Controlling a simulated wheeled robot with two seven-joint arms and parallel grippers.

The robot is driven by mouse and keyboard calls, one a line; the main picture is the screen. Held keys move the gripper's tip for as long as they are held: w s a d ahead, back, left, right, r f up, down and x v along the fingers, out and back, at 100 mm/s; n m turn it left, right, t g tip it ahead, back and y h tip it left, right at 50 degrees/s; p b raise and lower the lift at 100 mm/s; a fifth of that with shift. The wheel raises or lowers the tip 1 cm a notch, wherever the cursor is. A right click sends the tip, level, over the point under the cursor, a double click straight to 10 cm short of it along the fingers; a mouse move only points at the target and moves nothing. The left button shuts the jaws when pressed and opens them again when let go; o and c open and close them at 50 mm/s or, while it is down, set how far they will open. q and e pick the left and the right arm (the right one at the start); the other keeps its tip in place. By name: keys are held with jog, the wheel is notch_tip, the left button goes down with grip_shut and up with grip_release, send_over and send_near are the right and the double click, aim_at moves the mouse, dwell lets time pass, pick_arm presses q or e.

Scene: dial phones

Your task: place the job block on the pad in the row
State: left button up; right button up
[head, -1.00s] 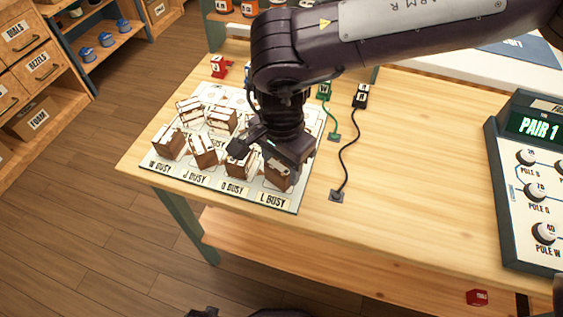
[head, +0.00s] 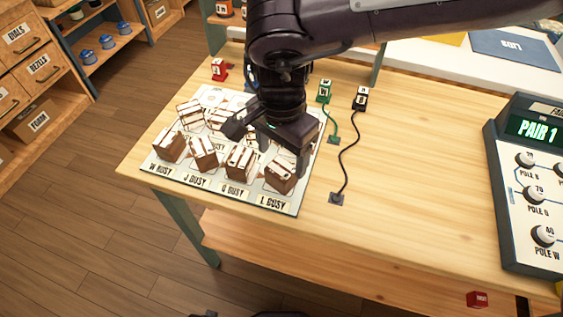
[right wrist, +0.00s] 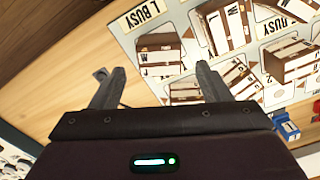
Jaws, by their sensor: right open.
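Several brown-and-white lettered blocks stand in rows on a white board at the table's left end. I cannot tell by its marking which is the job block. One block (head: 280,177) stands at the board's front right corner, behind the L BUSY label (head: 272,202); it also shows in the right wrist view (right wrist: 160,52). The white board (head: 292,203) has printed pads, mostly covered by blocks. My right gripper (head: 279,151) is open and empty, just above and behind that corner block. In the right wrist view its fingers (right wrist: 158,82) are wide apart.
A dial console (head: 530,190) stands at the right. A small red block (head: 477,299) lies low at front right.

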aim_at(281, 168)
pick_arm(q)
jog(key=shift+s+a+f+p, duration=0.2)
jog(key=shift+s+f+p, duration=0.1)
jog(key=shift+s, duration=0.4)
pick_arm(e)
notch_tip(281, 168, up, 7)
jog(key=shift+r, duration=0.2)
pick_arm(q)
jog(key=shift+w, duration=0.1)
